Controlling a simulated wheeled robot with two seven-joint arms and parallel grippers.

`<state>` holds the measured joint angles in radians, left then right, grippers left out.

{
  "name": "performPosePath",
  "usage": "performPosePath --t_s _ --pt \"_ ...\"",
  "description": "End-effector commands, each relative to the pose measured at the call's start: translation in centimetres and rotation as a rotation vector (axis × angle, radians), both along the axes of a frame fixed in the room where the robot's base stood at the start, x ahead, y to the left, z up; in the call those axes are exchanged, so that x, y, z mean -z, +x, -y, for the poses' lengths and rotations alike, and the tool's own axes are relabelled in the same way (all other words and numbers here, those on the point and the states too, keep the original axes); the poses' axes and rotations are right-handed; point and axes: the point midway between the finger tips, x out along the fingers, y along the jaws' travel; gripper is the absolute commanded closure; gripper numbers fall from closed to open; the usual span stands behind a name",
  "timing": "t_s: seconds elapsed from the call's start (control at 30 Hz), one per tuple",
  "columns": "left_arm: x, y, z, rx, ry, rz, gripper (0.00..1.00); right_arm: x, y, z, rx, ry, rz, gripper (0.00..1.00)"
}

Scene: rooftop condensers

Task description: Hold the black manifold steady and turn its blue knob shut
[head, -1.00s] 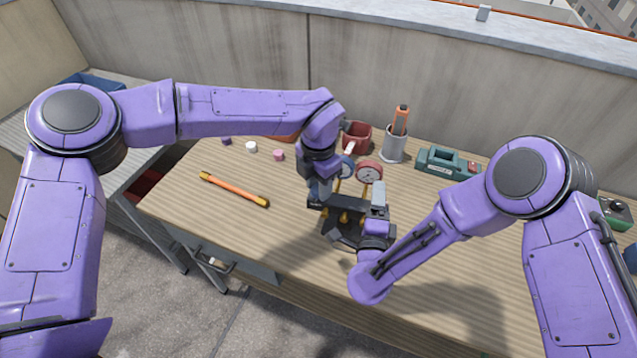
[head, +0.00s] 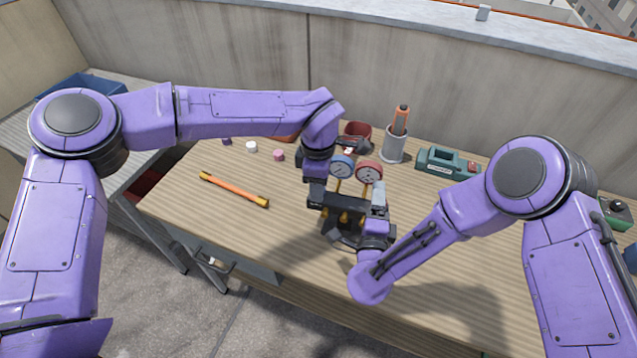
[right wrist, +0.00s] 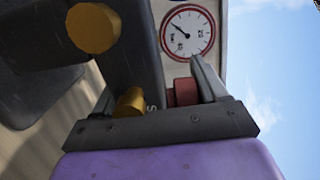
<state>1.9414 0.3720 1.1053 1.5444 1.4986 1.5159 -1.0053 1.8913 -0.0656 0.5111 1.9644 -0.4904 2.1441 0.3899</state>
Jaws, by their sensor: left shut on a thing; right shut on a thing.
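The black manifold (head: 345,218) stands on the table with a blue gauge (head: 342,166) and a red gauge (head: 369,173) above it and brass fittings along its front. My left gripper (head: 318,198) is shut at its left end, where the blue knob is hidden behind the fingers. My right gripper (head: 378,208) is shut on the manifold's right end. In the right wrist view, a red knob (right wrist: 184,92) sits between the black body and one finger; I cannot tell whether that finger touches it.
An orange bar with yellow ends (head: 234,190) lies to the left. The table front is mostly clear.

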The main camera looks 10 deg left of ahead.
Motion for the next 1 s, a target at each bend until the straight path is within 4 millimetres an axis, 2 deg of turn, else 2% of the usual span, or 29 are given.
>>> performPosePath --t_s 0.3,0.8,0.83,0.9,1.0 --pt "-0.17 0.13 0.00 0.104 -0.002 0.005 0.94 0.13 -0.10 -0.01 -0.002 -0.002 -0.004 1.00" --pt "-0.17 0.14 -0.01 0.123 -0.001 0.005 0.94 0.13 -0.10 0.00 -0.002 -0.003 -0.004 1.00" --pt "-0.17 0.14 -0.01 0.123 -0.001 0.005 0.60 0.13 -0.10 0.00 -0.002 -0.003 -0.004 1.00" --pt "-0.15 0.13 -0.01 0.122 -0.001 0.005 0.38 0.13 -0.10 -0.01 -0.002 -0.003 -0.004 1.00" --pt "-0.10 0.09 -0.01 0.122 -0.001 0.003 0.38 0.13 -0.10 -0.01 -0.002 -0.003 -0.004 1.00"
